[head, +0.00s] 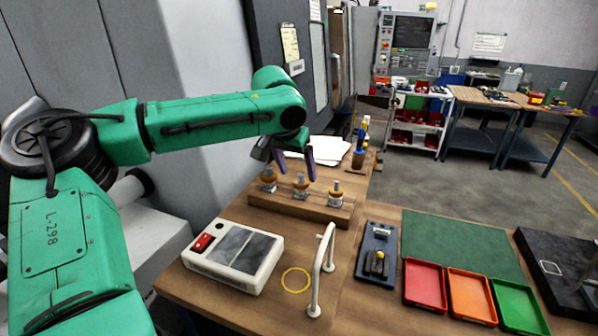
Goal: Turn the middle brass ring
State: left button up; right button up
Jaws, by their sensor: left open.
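Three brass rings stand in a row on a wooden block (290,207) on the bench: the left ring (268,175), the middle brass ring (300,181) and the right ring (336,190). Each sits on a pale metal fitting. My left gripper (296,172) hangs over the row with its two dark purple fingers apart and pointing down. In the picture the middle ring shows just below and between the fingertips. I cannot tell whether either finger touches it. My right gripper is not in view.
A white box with dark panels (235,254) and a white upright handle (321,265) stand in front of the block. A dark tool holder (377,254) and red (425,285), orange (471,296) and green (519,307) trays lie to the right. Papers (325,150) lie behind.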

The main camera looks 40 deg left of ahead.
aim_at(299, 175)
pick_arm(q)
jog(key=w+f, duration=0.2)
jog(key=shift+a+f, duration=0.3)
jog(key=shift+f, duration=0.05)
jog(key=shift+s+f, duration=0.1)
jog(key=shift+f, duration=0.05)
jog(key=shift+s+d+r, duration=0.2)
jog(key=shift+s+r, duration=0.05)
jog(key=shift+s, duration=0.15)
jog(key=c, duration=0.9)
grip_shut()
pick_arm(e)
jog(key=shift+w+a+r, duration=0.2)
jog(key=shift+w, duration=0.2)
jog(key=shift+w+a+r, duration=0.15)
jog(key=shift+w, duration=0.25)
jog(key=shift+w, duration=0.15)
